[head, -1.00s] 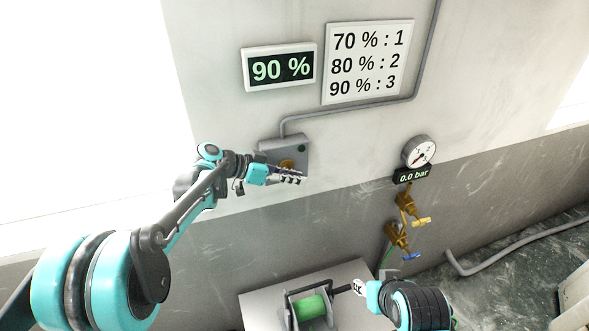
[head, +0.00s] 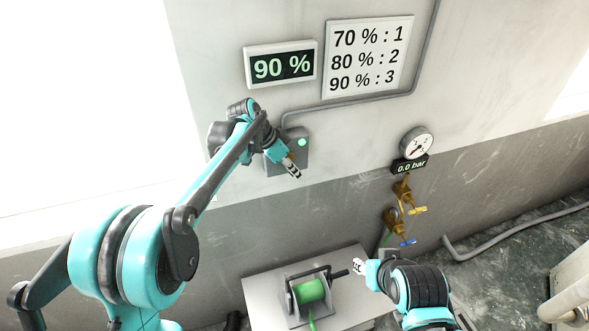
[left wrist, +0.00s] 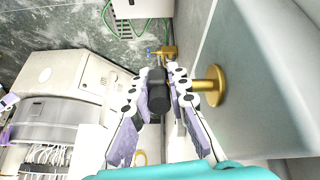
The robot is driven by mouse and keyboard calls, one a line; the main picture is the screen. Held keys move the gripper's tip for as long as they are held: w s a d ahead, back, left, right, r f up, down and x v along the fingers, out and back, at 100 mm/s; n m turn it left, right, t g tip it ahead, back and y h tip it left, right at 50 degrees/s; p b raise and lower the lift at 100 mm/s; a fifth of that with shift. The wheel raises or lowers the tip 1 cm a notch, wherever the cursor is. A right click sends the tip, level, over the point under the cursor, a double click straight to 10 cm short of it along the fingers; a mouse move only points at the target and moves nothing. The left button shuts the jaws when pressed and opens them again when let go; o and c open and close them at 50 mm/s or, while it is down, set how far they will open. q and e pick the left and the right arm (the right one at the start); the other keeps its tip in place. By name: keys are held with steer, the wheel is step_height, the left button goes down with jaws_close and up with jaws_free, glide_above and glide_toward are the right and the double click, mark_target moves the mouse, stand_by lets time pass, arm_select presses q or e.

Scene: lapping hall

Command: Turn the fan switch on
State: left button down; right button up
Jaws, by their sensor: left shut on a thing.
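The fan switch is a grey box (head: 273,165) on the wall, with a lit green lamp (head: 302,142) on its face. In the left wrist view its brass shaft (left wrist: 210,86) comes out of the grey box and a black handle (left wrist: 158,92) lies between my fingers. My left gripper (head: 291,167) is in front of the box, pointing down to the right, and is shut on the handle. In the head view my gripper hides the handle. My right gripper (head: 358,266) is low at the right, beside the reel's crank; its jaws are too small to read.
A display (head: 281,66) reads 90 %, and a sign (head: 366,58) pairs 90 % with 3. A gauge (head: 416,143) reading 0.0 bar and brass valves (head: 402,191) are to the right. A green reel (head: 309,291) stands on a table below.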

stand_by(0.3)
arm_select(q)
steer(key=c, duration=1.5)
jaws_free()
steer(key=shift+o, duration=0.2)
steer(key=v, duration=1.2)
steer(key=s+a+f+n+t+y+b, duration=0.1)
steer(key=s+a+f+n+y+b, duration=0.1)
steer(key=s+a+f+n+b, duration=0.2)
steer(key=s+a+f+n+t+y+b, duration=0.1)
steer(key=s+a+f+n+b, duration=0.3)
steer(key=s+f+b, duration=0.6)
steer(key=s+a+f+n+t+y+b, duration=0.2)
steer(key=s+f+b, duration=0.6)
steer(key=f, duration=1.2)
steer(key=s+a+n+t, duration=0.1)
steer(key=s+a+n, duration=0.1)
steer(key=s, duration=0.2)
steer(key=shift+s+a+f+y, duration=0.25)
steer(key=shift+s+f+y, duration=0.05)
steer(key=shift+f, duration=0.1)
